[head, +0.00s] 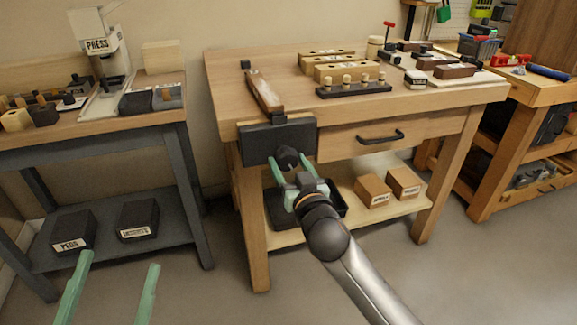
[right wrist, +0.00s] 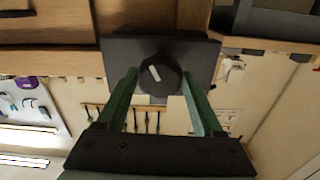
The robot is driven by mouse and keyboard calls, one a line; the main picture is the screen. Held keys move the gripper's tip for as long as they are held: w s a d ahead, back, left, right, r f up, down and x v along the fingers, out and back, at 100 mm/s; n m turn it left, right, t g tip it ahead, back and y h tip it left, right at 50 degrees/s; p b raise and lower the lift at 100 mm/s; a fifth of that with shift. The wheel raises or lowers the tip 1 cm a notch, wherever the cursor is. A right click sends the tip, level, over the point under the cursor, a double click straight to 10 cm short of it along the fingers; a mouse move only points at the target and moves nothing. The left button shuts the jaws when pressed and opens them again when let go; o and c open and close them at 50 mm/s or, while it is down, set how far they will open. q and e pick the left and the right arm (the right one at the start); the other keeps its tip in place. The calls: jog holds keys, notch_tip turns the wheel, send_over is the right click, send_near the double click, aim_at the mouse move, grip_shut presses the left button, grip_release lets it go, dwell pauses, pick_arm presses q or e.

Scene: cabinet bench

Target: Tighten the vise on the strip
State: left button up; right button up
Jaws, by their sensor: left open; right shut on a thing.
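The vise (head: 262,139) is a dark block on the front left edge of the wooden bench. Its round black knob (head: 287,154) faces outward and shows in the right wrist view (right wrist: 167,86) with a tilted white mark. The wooden strip (head: 265,92) lies on the bench top behind the vise jaw, its near end by the jaw. My right gripper (head: 289,161) has its green fingers on both sides of the knob and is shut on it. My left gripper (head: 121,260) is open and empty, low at the left, away from the vise.
The bench top (head: 225,80) also bears wooden blocks and a dark peg rack (head: 354,89). A drawer with a dark handle (head: 380,137) is right of the vise. A black tray and cartons (head: 373,190) sit on the shelf below. A press (head: 100,45) stands on the left table.

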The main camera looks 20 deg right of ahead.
jog(key=shift+m, duration=0.7)
jog(key=m, duration=0.4)
jog(key=shift+f, duration=0.1)
